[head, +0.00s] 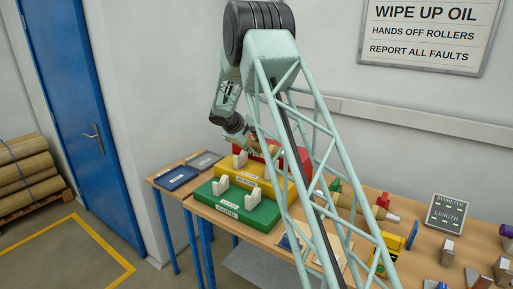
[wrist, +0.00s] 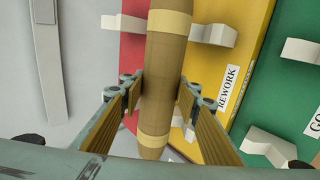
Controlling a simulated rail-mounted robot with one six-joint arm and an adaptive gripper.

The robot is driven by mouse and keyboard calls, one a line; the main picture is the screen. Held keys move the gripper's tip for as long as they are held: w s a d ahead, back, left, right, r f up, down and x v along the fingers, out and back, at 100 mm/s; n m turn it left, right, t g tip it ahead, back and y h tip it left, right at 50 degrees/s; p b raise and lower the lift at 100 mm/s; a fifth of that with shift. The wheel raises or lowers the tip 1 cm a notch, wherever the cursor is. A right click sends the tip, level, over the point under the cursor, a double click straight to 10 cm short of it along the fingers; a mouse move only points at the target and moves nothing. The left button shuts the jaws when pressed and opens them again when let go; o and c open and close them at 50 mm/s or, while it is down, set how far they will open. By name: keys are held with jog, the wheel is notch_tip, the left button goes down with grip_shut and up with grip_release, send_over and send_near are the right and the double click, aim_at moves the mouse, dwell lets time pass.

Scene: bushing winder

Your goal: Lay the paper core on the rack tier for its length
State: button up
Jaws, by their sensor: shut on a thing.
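The paper core (wrist: 168,60) is a brown cylinder with paler bands. My gripper (wrist: 158,88) is shut on it, one finger on each side. In the head view the core (head: 238,137) is partly hidden by my arm, above the rack's back part. The rack has a green front tier (head: 262,214), a yellow middle tier (head: 262,186) and a red back tier (head: 304,160), each higher than the one before. White cradle blocks stand on the tiers. In the wrist view the core overlaps the red tier (wrist: 131,50) and the edge of the yellow tier (wrist: 245,75), labelled REWORK.
Right of the rack are a shaft-like assembly (head: 360,205), a yellow block (head: 390,248) and a DIAMETER/LENGTH display (head: 447,213). Small metal pieces stand at the far right. The wall is close behind.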

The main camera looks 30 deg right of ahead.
jog(key=shift+f+b, duration=2.1)
jog(key=shift+b, duration=0.25)
jog(key=shift+f+b, duration=0.55)
jog(key=shift+b, duration=0.1)
jog(key=o, duration=1.4)
jog(key=shift+o, duration=0.2)
jog(key=shift+f, duration=0.1)
jog(key=v, duration=1.2)
